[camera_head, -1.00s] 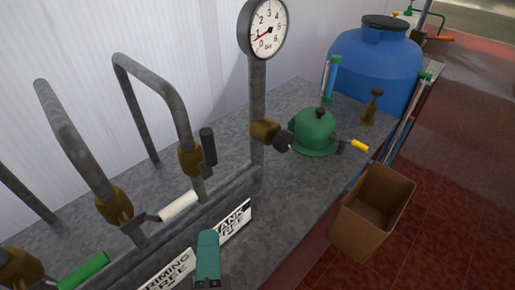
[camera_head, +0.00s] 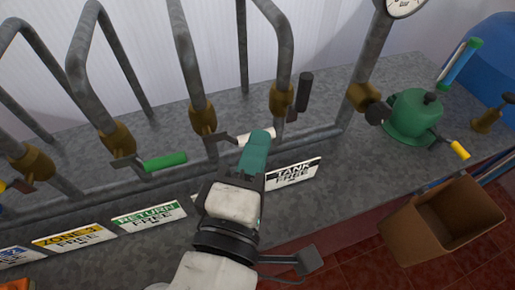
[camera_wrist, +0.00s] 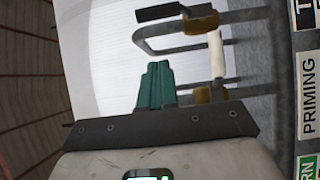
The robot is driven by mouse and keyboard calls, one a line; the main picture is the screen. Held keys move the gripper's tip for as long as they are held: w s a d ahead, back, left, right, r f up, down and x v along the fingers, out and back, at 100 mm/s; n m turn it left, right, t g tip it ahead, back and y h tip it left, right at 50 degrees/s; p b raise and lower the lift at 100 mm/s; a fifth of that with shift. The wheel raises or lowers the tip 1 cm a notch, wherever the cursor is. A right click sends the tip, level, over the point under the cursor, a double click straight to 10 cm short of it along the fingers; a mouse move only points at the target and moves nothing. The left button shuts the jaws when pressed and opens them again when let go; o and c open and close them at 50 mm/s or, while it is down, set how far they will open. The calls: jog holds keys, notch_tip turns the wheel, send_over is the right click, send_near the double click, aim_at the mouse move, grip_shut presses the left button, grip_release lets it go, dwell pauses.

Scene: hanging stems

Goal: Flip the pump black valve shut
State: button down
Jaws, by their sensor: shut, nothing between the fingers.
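The valve with a black handle (camera_head: 304,92) sits on a brass body at the foot of the rightmost bent pipe. Its handle stands upright, roughly along the pipe. The black handle also shows at the top of the wrist view (camera_wrist: 158,12), lying along its pipe there. My gripper (camera_head: 260,138) has teal fingers closed together with nothing between them. In the head view it overlaps the white handle, below and left of the black one. In the wrist view the fingers (camera_wrist: 158,72) appear apart from the black handle.
A white handle (camera_wrist: 216,54) lies beside my fingers in the wrist view. A green handle (camera_head: 165,161) is to the left. A TANK FREE sign (camera_head: 293,173) is on the bench front. The green pump (camera_head: 412,118), brown bin (camera_head: 440,225) and gauge post stand right.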

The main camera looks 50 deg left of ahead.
aim_at(299, 100)
jog(key=w+a+p, duration=0.2)
jog(key=w, duration=0.7)
jog(key=shift+a, duration=0.35)
jog(key=shift+w, duration=0.1)
